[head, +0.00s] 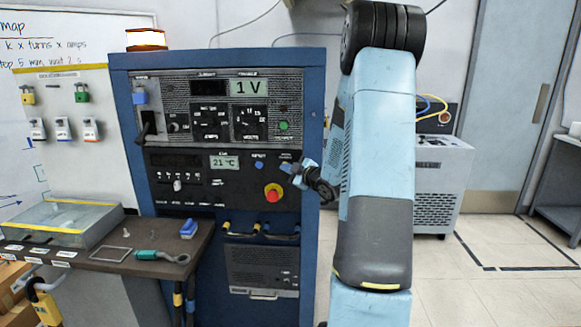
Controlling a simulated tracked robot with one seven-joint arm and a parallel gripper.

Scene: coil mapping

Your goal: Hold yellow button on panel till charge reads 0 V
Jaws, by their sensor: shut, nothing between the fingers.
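The panel (230,97) is a dark control front in a blue cabinet. Its upper display (248,88) reads 1 V. My gripper (289,168) is at the right side of the lower panel section, right of a small blue button (259,165) and above a red knob on a yellow base (273,193). Its fingers are shut with nothing between them. I see no yellow button; the panel spot behind the fingertips is hidden. I cannot tell whether the tips touch the panel.
A lower display (224,162) reads 21 °C. A bench (150,262) with a clear-lidded box (65,222) and a teal-handled tool (160,256) stands at left. A grey unit (440,180) stands behind my arm.

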